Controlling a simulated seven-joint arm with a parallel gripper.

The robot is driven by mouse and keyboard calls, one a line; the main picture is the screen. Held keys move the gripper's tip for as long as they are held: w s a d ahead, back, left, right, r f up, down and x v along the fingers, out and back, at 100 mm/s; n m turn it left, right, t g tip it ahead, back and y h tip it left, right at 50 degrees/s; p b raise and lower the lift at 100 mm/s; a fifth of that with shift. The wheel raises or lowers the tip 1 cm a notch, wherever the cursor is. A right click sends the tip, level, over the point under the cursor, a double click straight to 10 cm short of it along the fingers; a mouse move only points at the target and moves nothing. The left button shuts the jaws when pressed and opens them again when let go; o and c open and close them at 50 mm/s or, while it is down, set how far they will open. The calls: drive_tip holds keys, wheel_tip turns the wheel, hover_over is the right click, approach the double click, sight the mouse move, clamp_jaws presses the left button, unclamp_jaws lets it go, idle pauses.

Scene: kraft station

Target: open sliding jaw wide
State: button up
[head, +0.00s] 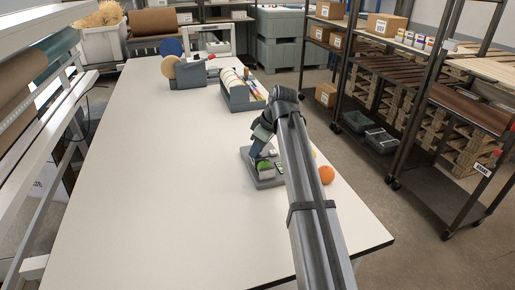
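A small dark grey fixture (246,155) stands on the white table, right of the middle in the head view. It holds a round green thing (264,168) and some pale parts. A sliding jaw may be part of this fixture, but I cannot make it out at this size. My arm reaches over the table from the lower right and bends down at its end. My gripper (258,149) is small and dark, at or just above the fixture's back left part. I cannot tell whether it touches it. Its fingers are not clear, and my arm hides the fixture's right side.
An orange ball (326,174) lies right of my arm near the table's right edge. A rack of rolls (238,93) and a grey stand with discs (187,76) are farther back. The left and front of the white table (165,200) are clear. Shelves (400,95) stand beyond, at right.

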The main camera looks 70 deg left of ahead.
clamp_jaws()
drive_tip(key=shift+a, duration=0.15)
drive_tip(key=a, duration=0.5)
unclamp_jaws()
drive_tip(key=shift+a, duration=0.1)
drive_tip(key=o, duration=0.3)
